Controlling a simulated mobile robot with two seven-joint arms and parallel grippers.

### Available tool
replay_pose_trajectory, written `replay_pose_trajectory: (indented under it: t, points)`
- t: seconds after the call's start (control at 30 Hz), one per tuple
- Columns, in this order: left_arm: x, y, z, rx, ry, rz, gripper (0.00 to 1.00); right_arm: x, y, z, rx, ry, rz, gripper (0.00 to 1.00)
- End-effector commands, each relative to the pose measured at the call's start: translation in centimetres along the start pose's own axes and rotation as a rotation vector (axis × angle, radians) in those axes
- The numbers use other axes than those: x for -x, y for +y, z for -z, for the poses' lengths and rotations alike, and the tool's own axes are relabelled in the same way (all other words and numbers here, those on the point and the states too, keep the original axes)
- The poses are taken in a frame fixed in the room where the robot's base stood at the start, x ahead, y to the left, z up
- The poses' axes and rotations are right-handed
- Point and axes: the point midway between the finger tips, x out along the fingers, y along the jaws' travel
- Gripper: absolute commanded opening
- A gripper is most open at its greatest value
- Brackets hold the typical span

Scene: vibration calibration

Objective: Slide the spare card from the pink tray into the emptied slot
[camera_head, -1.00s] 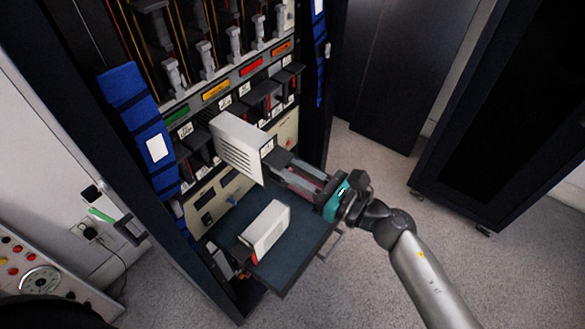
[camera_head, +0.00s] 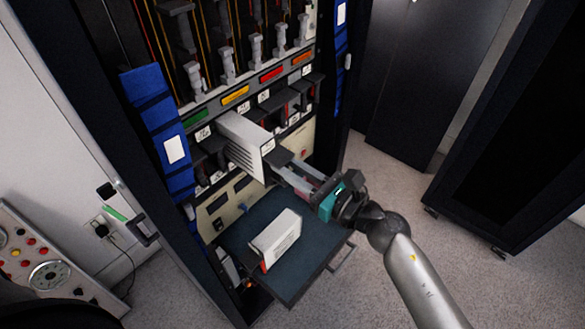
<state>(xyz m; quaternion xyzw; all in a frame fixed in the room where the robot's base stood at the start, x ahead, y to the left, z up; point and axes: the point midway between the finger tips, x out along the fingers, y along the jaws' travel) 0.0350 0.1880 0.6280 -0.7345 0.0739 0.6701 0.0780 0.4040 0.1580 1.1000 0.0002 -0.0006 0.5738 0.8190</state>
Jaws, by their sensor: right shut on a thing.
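My right gripper (camera_head: 298,182) is shut on a white card (camera_head: 243,150) with a vented side. The card sticks out of the rack's lower slot row (camera_head: 215,150), below the green and yellow labels. Its far end looks to be inside a slot there; the slot's inside is hidden. A second white card (camera_head: 274,240), with a red-orange bit at its lower end, lies on a dark blue-grey pull-out tray (camera_head: 315,255) below. No pink tray can be made out. My left gripper is not in view.
Black-handled cards (camera_head: 285,105) fill slots to the right of the held card. A blue strap panel (camera_head: 165,130) runs down the rack's left post. A tray handle (camera_head: 342,258) sticks out at the right. A dark cabinet (camera_head: 510,150) stands at the right, with open floor before it.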

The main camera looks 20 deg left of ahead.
Motion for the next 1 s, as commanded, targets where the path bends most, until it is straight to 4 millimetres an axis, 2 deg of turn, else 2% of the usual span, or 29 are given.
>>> replay_pose_trajectory:
  t: [0.47,1.0]
  points:
    - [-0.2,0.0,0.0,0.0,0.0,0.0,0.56,-0.5,0.0,-0.1,0.0,-0.004,-0.001,0.0]
    - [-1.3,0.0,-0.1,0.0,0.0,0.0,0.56,-3.7,0.0,0.0,0.0,-0.004,-0.001,0.0]
